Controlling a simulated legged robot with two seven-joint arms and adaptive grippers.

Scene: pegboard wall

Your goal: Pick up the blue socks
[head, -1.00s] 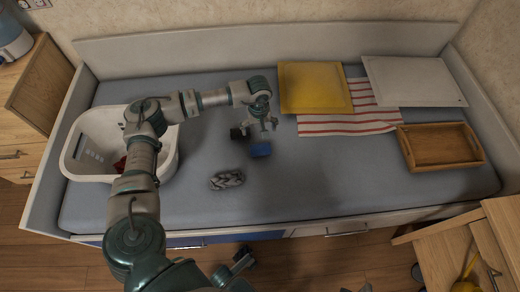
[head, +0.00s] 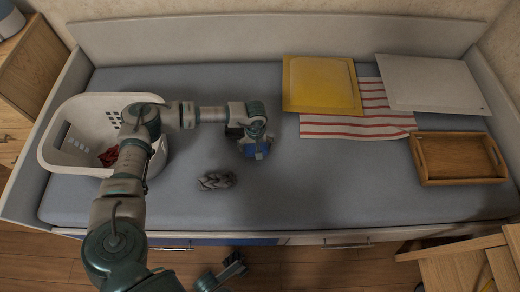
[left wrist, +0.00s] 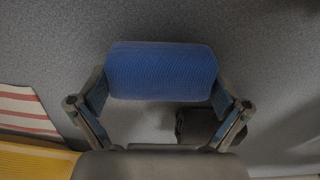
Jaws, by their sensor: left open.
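The blue socks (left wrist: 162,71) are a rolled bundle lying on the grey mattress. In the left wrist view they sit between the two fingers of my left gripper (left wrist: 160,97), which stand on either side of them. In the head view my left gripper (head: 257,146) is over the socks and hides part of them; a strip of blue (head: 250,153) shows under it. My left gripper is open.
A dark bundle (left wrist: 197,126) lies close by the socks. A grey patterned bundle (head: 217,180) lies nearer the front. A white basket (head: 62,160) stands left, with something red inside. Yellow and white boards, a striped cloth (head: 345,126) and a wooden tray (head: 458,158) lie right.

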